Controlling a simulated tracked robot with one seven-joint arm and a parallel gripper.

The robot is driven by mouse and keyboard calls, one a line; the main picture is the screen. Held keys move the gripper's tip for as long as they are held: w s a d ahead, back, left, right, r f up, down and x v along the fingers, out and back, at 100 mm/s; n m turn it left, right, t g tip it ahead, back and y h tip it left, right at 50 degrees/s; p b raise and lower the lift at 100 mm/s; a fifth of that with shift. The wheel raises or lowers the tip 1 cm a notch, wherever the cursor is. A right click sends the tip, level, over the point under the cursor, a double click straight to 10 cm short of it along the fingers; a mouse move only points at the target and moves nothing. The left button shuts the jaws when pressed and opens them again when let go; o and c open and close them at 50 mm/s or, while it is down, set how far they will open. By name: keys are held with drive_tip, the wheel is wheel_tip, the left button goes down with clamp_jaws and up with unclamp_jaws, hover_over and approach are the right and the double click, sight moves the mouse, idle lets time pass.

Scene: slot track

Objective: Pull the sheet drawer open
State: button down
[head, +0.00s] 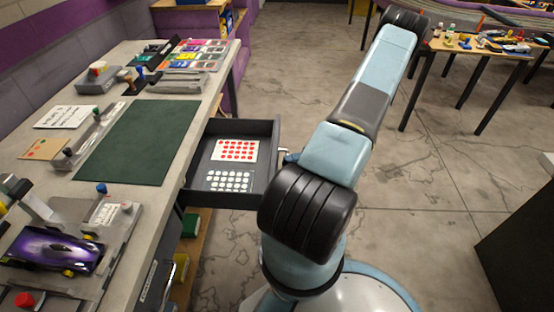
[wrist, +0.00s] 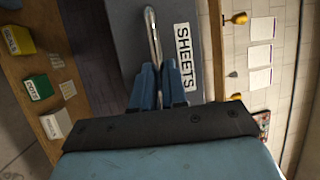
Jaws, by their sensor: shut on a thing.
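The sheet drawer (head: 247,126) is a dark grey box under the worktop. In the head view it stands pulled out from the bench, with a sheet of red dots (head: 234,150) and a sheet of white dots (head: 229,180) inside. In the wrist view its front (wrist: 205,25) carries a white label reading SHEETS (wrist: 186,56). My gripper (wrist: 160,76) has its two blue fingers shut on the metal bar handle (wrist: 152,32).
The worktop (head: 178,195) holds a green mat (head: 134,140), a purple car (head: 52,250) and several tools. A lower shelf carries small boxes, including a green one (wrist: 39,87). A table with tools (head: 480,45) stands at the back right. Open floor lies between.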

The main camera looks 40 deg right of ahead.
drive_tip(key=shift+s+d+f, duration=0.2)
drive_tip(key=shift+s+d, duration=0.7)
drive_tip(key=shift+d, duration=0.05)
drive_tip(key=c, duration=1.2)
unclamp_jaws()
drive_tip(key=shift+w+r, duration=0.1)
drive_tip(key=shift+o, duration=0.2)
drive_tip(key=shift+d, duration=0.1)
drive_tip(key=v, duration=1.3)
drive_tip(key=shift+d, duration=0.35)
